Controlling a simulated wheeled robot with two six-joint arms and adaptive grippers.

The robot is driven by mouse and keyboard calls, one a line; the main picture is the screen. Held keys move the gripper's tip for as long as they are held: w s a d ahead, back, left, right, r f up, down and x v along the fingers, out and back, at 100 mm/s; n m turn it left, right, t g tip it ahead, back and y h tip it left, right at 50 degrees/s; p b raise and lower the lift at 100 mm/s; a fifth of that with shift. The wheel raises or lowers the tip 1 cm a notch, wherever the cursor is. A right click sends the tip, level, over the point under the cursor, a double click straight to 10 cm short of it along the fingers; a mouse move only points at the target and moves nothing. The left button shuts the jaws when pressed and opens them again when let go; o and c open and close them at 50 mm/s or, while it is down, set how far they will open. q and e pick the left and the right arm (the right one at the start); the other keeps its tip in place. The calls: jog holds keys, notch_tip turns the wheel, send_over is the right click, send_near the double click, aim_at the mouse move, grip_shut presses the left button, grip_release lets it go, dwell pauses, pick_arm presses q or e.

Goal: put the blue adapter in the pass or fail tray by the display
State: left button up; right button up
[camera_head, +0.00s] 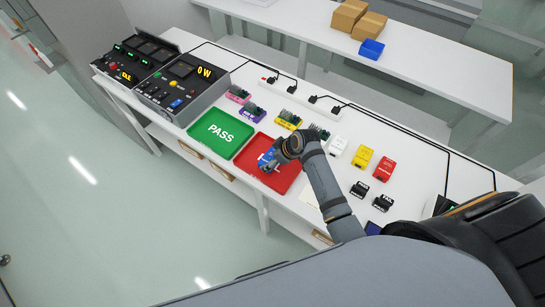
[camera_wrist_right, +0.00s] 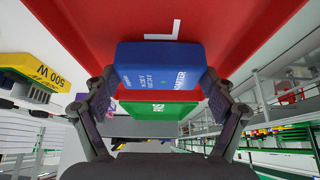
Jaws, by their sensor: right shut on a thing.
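The blue adapter (camera_head: 267,159) is over the red tray (camera_head: 283,182) in the head view. In the right wrist view, the blue adapter (camera_wrist_right: 160,58) sits between the two fingers of my right gripper (camera_wrist_right: 160,85), which is shut on it. My right gripper (camera_head: 277,155) covers part of the red tray's lettering. I cannot tell whether the adapter touches the tray floor. The green PASS tray (camera_head: 222,149) lies to the left of the red tray and is empty. The display (camera_head: 206,72) reads 0 W on the grey tester behind the trays. My left gripper is not in view.
Pink (camera_head: 238,94), purple (camera_head: 252,112) and yellow (camera_head: 289,120) adapters stand behind the trays. White (camera_head: 338,146), yellow (camera_head: 363,157), red (camera_head: 383,168) and black (camera_head: 359,189) blocks stand to the right. A power strip (camera_head: 300,97) with plugs runs along the back.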

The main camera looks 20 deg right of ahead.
jog(key=shift+f, duration=0.1)
jog(key=o, duration=1.3)
jog(key=shift+o, duration=0.2)
jog(key=v, duration=1.2)
